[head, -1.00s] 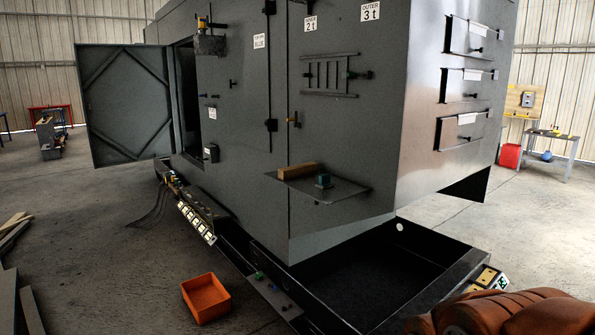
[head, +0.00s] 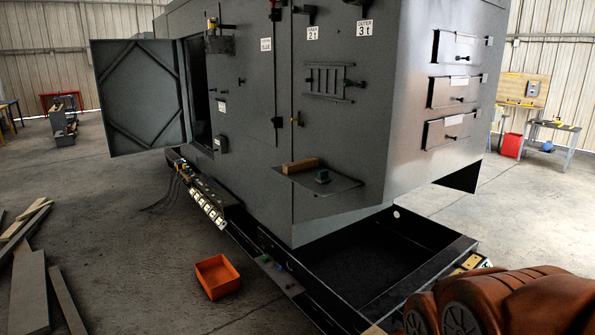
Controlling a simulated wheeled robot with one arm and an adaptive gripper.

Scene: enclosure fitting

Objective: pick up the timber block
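A brown timber block (head: 300,165) lies flat on a small dark shelf (head: 338,190) that juts from the front face of the grey enclosure (head: 245,120). A small teal-topped item (head: 322,177) sits on the same shelf, to the right of the block and apart from it. Nothing is touching the block from above. My gripper is not in view; only brown rounded parts, likely my own arm, fill the lower right corner.
An orange tray (head: 217,277) stands on the floor in front of the enclosure's black base frame (head: 375,275). Loose planks (head: 30,285) lie at the left. A hinged door (head: 140,95) stands open at left. Concrete floor between planks and tray is clear.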

